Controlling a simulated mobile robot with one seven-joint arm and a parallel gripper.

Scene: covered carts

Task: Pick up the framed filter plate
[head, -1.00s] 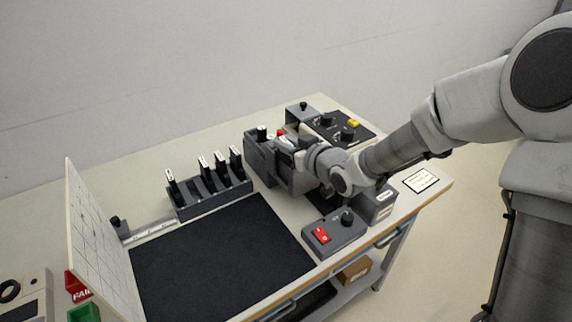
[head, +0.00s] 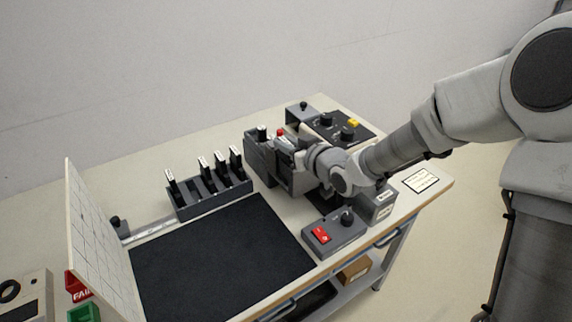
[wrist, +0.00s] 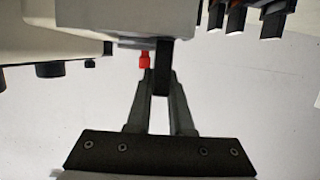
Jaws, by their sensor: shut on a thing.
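My gripper (wrist: 160,82) is shut on a dark, narrow upright piece (wrist: 161,56) in the wrist view. It looks like the edge of the framed filter plate, but its face and frame do not show. The held piece reaches up to the underside of a pale housing, and I cannot tell whether it is still seated there. In the head view my wrist is at the grey slotted unit (head: 262,160), and my arm hides the fingertips and the held piece.
A grey rack (head: 212,203) holds several dark upright plates with pale tops. A black mat (head: 220,258) lies clear in front. A switch box (head: 335,235) with a red rocker stands near the front edge. A dark control panel (head: 340,128) is behind. A gridded white board (head: 95,240) stands at left.

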